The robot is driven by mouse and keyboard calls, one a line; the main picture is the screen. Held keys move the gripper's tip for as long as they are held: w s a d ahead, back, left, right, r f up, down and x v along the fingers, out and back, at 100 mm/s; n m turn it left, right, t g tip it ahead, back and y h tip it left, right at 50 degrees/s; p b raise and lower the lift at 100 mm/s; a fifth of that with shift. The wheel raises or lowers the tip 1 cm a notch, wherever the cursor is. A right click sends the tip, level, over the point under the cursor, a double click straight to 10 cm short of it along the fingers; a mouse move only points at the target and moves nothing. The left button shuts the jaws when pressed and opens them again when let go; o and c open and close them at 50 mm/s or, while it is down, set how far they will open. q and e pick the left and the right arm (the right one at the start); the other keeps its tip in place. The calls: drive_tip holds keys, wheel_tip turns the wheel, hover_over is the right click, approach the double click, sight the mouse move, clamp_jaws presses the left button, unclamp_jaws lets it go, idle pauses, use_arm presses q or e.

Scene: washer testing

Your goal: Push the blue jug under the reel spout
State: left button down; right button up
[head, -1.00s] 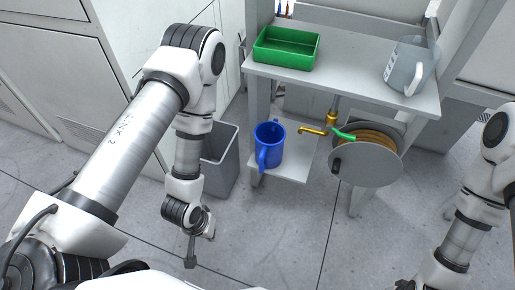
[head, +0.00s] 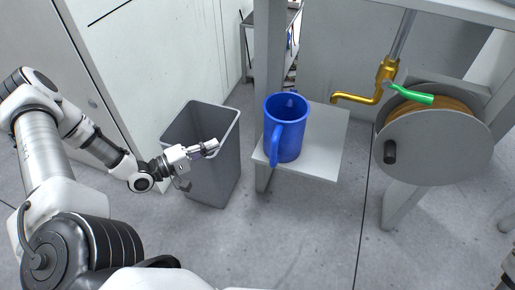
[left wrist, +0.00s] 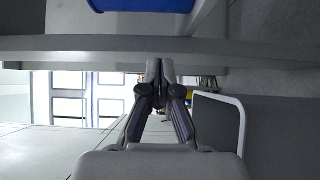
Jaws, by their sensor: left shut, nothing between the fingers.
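The blue jug (head: 287,128) stands upright on the left part of a small low grey shelf (head: 325,160), its handle towards me. The brass reel spout (head: 362,98) reaches left over the shelf's right back side; the jug is left of its tip and apart from it. My left gripper (head: 214,147) is shut and empty, left of the jug and over the bin's opening in the head view. In the left wrist view the fingers (left wrist: 160,75) are together, and the lower part of the jug (left wrist: 143,5) shows at the top edge. My right gripper is out of view.
A grey bin (head: 215,175) stands on the floor left of the shelf. The hose reel (head: 435,145), with a green lever (head: 412,95) above it, is on the right. A shelf leg (head: 268,60) rises behind the jug. The floor in front is clear.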

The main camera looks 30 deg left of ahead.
use_arm(q)
drive_tip(key=s+d+b+x, duration=0.1)
drive_tip(key=d+b+x, duration=0.1)
drive_tip(key=b+x, duration=0.6)
drive_tip(key=x, duration=0.4)
drive_tip(key=shift+w+d, duration=0.2)
drive_tip(key=shift+d, duration=0.25)
drive_tip(key=shift+r, duration=0.1)
